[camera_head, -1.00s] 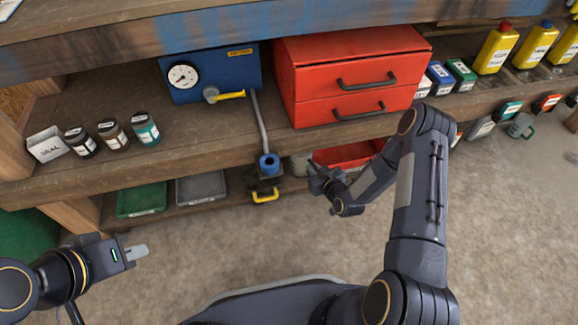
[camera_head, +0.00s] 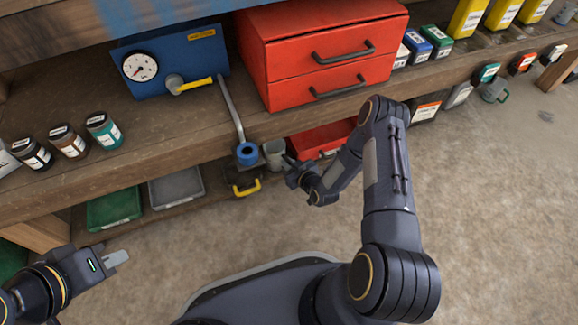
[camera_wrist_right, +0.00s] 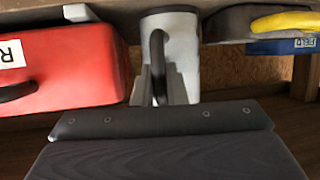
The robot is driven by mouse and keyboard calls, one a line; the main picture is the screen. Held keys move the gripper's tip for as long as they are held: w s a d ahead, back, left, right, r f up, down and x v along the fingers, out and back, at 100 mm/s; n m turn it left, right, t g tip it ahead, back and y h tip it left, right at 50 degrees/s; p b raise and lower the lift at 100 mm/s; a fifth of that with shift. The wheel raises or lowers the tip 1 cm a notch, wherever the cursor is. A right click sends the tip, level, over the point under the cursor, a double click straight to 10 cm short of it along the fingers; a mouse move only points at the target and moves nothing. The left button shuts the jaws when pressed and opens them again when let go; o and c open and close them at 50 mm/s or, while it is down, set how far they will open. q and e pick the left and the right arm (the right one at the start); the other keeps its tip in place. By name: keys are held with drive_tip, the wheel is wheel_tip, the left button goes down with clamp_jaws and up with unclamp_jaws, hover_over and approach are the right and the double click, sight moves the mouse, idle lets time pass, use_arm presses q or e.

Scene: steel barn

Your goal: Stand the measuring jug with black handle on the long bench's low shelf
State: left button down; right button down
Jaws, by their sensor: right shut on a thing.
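The measuring jug (camera_head: 274,154) is a pale grey cup in the head view, at the front of the long bench's low shelf (camera_head: 170,207). It also shows in the right wrist view (camera_wrist_right: 184,45), with its black handle (camera_wrist_right: 158,50) facing my gripper. My right gripper (camera_head: 291,168) is shut on the handle; its fingers show in the wrist view (camera_wrist_right: 160,88). The jug is between a black case with yellow handle (camera_head: 243,181) and a red bin (camera_head: 318,140). I cannot tell whether its base touches the shelf. My left gripper (camera_head: 117,258) is away at lower left, its jaw gap unclear.
Green (camera_head: 113,210) and grey (camera_head: 176,187) trays sit left on the low shelf. The upper shelf carries a red drawer chest (camera_head: 325,60), a blue gauge box (camera_head: 170,60) and a bar with blue end (camera_head: 247,153) overhanging near the jug.

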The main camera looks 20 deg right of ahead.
drive_tip(key=c, duration=1.9)
unclamp_jaws()
drive_tip(key=shift+f, duration=0.1)
drive_tip(key=o, duration=0.4)
drive_tip(key=shift+o, duration=0.2)
